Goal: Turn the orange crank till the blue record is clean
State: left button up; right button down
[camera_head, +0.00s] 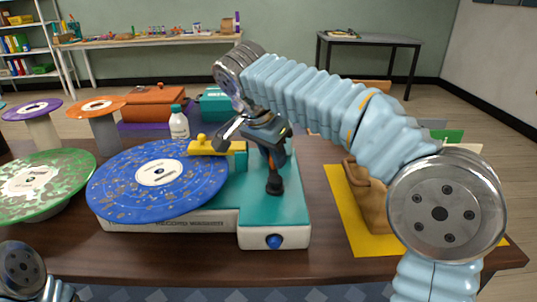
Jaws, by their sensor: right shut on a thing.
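The blue record (150,195) lies flat on the record washer (275,215), which has a white body, a teal top and a blue knob at its front. Brownish specks are scattered over the record. A yellow piece (207,147) reaches over the record's far right edge. My right gripper (268,152) is over the teal top, shut, with a dark finger pointing down. The orange crank is hidden behind the gripper, so the grip on it cannot be seen clearly. My left gripper is out of view; only part of my left arm shows at the lower left.
A green record (45,182) stands left of the blue one. Purple (32,109) and orange (96,106) discs on stands, a white bottle (179,125) and an orange case (152,103) are behind. A yellow mat (370,244) with a brown object lies right. Table shows bare between washer and mat.

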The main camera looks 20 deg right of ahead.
jog(key=m, duration=0.1)
jog(key=d+m+g, duration=0.1)
jog(key=m, duration=0.2)
jog(key=shift+s+d+g+h, duration=0.15)
jog(key=shift+s+g+h, duration=0.1)
jog(key=shift+g+h, duration=0.05)
jog(key=shift+s+d+m+g, duration=0.15)
jog(key=shift+m+g, duration=0.05)
jog(key=shift+m, duration=0.4)
jog(key=shift+s+d+m+g, duration=0.1)
jog(key=shift+m+g, duration=0.1)
jog(key=shift+m, duration=0.4)
jog(key=c, duration=1)
grip_release()
jog(key=shift+c, duration=0.2)
jog(key=shift+d, duration=0.1)
